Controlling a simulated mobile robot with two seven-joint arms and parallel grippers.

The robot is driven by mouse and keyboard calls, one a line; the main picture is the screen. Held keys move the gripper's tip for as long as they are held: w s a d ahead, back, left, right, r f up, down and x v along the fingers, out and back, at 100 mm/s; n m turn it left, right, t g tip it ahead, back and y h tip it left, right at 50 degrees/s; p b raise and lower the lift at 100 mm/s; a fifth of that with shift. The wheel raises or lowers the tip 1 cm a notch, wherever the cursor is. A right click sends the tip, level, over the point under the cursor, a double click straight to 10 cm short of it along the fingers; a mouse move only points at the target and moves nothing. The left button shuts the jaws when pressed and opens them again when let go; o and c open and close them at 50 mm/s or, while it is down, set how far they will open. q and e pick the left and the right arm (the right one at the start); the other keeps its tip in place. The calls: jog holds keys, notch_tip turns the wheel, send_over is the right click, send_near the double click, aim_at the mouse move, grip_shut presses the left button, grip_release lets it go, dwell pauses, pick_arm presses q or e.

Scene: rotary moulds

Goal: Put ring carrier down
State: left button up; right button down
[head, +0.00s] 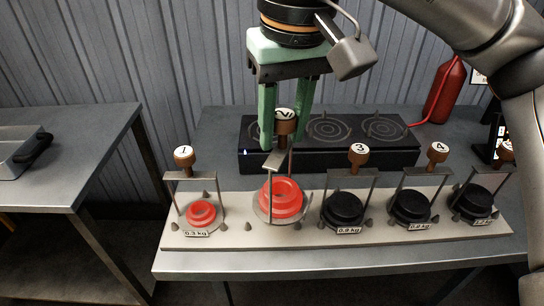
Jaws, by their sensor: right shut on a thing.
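My right gripper (284,128) comes down from the top with its green fingers shut on the brown knob of ring carrier 2 (281,197). This carrier has a thin metal frame and a stack of red rings on a round base. It hangs upright over the pale board (262,240), between carrier 1 (201,213) and carrier 3 (345,208). Its knob is higher than the others and it looks slightly raised, but the gap under it is hard to judge. My left gripper is out of view.
Carrier 4 (410,206) and another carrier (474,201) with black rings stand to the right. A black burner unit (340,158) lies behind the board, with a red bottle (446,92) at its right. Small cone pegs stick up from the board. A side table (75,165) is left.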

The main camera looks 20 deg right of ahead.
jog(key=w+f, duration=0.4)
jog(key=f, duration=0.1)
jog(key=shift+w+f+b, duration=0.2)
jog(key=shift+f+b, duration=0.25)
jog(key=shift+f, duration=1.25)
jog(key=shift+f, duration=0.2)
jog(key=c, duration=0.5)
grip_release()
notch_tip(320, 180, up, 12)
jog(key=p, duration=0.2)
send_over(272, 155)
jog(key=w+d, duration=0.2)
jog(key=w, duration=0.2)
jog(key=shift+s+r, duration=0.1)
